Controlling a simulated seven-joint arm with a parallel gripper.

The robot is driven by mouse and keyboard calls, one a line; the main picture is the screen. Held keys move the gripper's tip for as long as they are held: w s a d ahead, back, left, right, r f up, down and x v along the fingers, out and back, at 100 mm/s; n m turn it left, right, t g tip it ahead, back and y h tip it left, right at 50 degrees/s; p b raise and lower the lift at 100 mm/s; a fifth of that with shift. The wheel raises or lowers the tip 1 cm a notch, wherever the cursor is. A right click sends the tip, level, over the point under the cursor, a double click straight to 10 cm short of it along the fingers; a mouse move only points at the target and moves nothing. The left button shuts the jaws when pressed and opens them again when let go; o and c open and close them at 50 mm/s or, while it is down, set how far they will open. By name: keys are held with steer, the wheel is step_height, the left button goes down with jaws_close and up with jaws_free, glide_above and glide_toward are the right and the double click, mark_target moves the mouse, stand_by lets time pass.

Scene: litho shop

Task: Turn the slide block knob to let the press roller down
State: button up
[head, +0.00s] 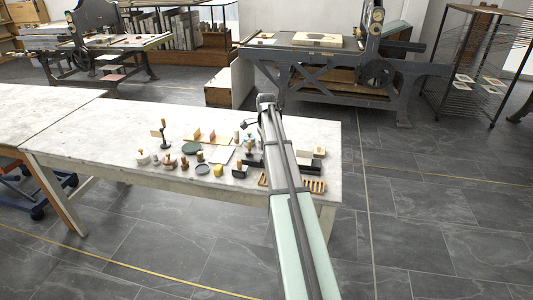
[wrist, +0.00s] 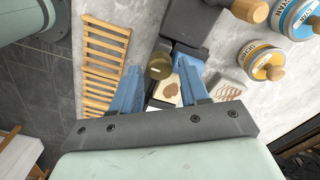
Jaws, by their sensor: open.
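A round brass-coloured knob (wrist: 159,66) shows in the wrist view, seen end-on. My gripper (wrist: 160,68) is open, with one blue finger on each side of the knob and a gap visible on both sides. I cannot tell from this view whether the fingertips are level with the knob. A dark grey block (wrist: 190,22) lies just beyond it; I cannot tell whether they are joined. No roller can be made out clearly. In the head view my arm covers the knob and my gripper.
A wooden slatted rack (wrist: 105,58) lies left of my fingers. Ink tins, one blue (wrist: 290,17) and one yellow (wrist: 258,58), stand to the right. A stamped block (wrist: 227,88) is close to the right finger. The worktable (head: 95,130) is clear toward its left.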

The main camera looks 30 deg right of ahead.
steer(key=shift+r, duration=2.45)
steer(key=s+a+f+n+h, duration=0.1)
steer(key=a+n, duration=0.2)
steer(key=a, duration=0.3)
steer(key=s+a+f+n, duration=0.1)
steer(key=a+f+n, duration=0.1)
steer(key=a, duration=0.5)
steer(key=s+a+f+n+g, duration=0.15)
steer(key=s+a+f, duration=0.3)
steer(key=f, duration=0.45)
steer(key=s+a+f+n, duration=0.35)
steer(key=s+f, duration=0.25)
steer(key=f, duration=0.3)
steer(key=s+a+f+n+g, duration=0.15)
steer(key=s+a+f, duration=0.35)
steer(key=f, duration=0.5)
steer(key=s+a+f+n+g, duration=0.1)
steer(key=s+a+f+n, duration=0.1)
steer(key=s+f, duration=0.4)
steer(key=s+a+f+n+g, duration=0.1)
steer(key=s+a+f+n, duration=0.2)
steer(key=s, duration=1.4)
steer(key=s+a+f+n+g+y, duration=0.1)
steer(key=s+a+f+n, duration=0.2)
steer(key=s+f, duration=0.7)
steer(key=shift+s+a+n+g, duration=0.25)
steer(key=shift+s+n+g, duration=0.25)
steer(key=shift+s, duration=0.3)
